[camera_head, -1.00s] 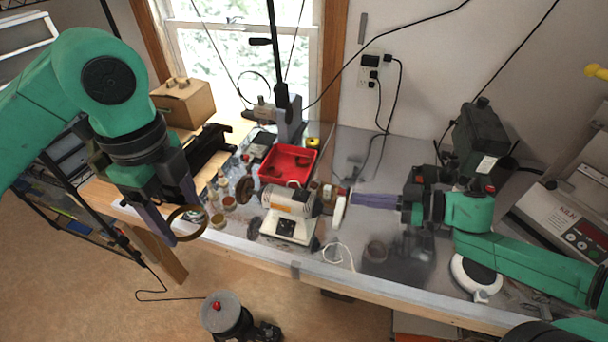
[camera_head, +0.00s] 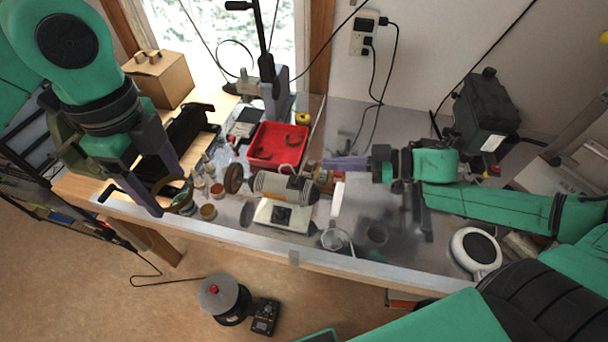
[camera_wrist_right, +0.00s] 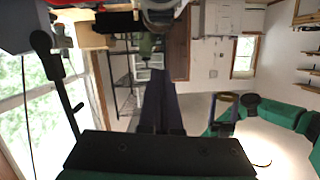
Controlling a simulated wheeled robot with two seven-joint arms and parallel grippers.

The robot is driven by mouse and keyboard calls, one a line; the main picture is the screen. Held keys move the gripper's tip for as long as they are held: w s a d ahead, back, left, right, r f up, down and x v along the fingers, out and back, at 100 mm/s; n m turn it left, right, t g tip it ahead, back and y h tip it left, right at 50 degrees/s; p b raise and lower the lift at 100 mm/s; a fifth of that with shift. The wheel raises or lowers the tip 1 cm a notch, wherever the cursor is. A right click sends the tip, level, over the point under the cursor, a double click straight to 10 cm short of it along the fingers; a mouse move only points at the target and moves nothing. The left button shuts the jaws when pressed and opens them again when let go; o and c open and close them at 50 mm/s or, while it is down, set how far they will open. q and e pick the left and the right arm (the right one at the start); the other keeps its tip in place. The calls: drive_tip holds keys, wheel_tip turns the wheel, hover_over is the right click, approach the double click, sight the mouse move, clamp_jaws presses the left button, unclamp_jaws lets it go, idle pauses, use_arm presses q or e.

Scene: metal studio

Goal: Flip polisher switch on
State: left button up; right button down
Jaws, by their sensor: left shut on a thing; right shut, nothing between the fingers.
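The polisher (camera_head: 285,190) stands on the bench, a cream motor with a brown wheel (camera_head: 233,178) at its left and a white wheel (camera_head: 336,202) at its right. A dark switch plate (camera_head: 281,215) is on the front of its base; the switch position is too small to tell. My right gripper (camera_head: 326,163) is shut and empty, its purple fingers just above and behind the polisher's right end. Its shut fingers also show in the right wrist view (camera_wrist_right: 158,80). My left gripper (camera_head: 165,190) is shut on a brown ring (camera_head: 166,184), over the bench's left end.
A red tray (camera_head: 278,160) lies behind the polisher. Small jars (camera_head: 208,212) stand to its left. A press (camera_head: 275,95) stands at the back. A white round device (camera_head: 476,250) and a black box (camera_head: 484,110) are to the right.

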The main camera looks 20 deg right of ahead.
sight(305, 188)
drive_tip(key=a+b, duration=0.1)
drive_tip(key=b, duration=0.1)
drive_tip(key=a+f+b, duration=0.1)
drive_tip(key=a+b, duration=0.1)
drive_tip(key=b, duration=0.1)
drive_tip(key=shift+w+f+b, duration=0.25)
drive_tip(key=shift+f+b, duration=0.1)
drive_tip(key=shift+w+a+r+b, duration=0.3)
drive_tip(key=shift+w+a+b, duration=0.25)
drive_tip(key=shift+b, duration=0.25)
drive_tip(key=shift+w+a, duration=0.1)
drive_tip(key=shift+w, duration=0.25)
drive_tip(key=shift+w+a+f, duration=0.1)
drive_tip(key=shift+w+a, duration=0.1)
drive_tip(key=shift+a+f+p, duration=0.15)
drive_tip(key=shift+a+p, duration=0.15)
drive_tip(key=shift+a, duration=0.4)
drive_tip(key=f+p, duration=0.1)
drive_tip(key=f, duration=0.2)
drive_tip(key=shift+s+a+f, duration=0.1)
drive_tip(key=shift+s+f, duration=0.1)
drive_tip(key=shift+f, duration=0.35)
drive_tip(key=shift+s, duration=0.1)
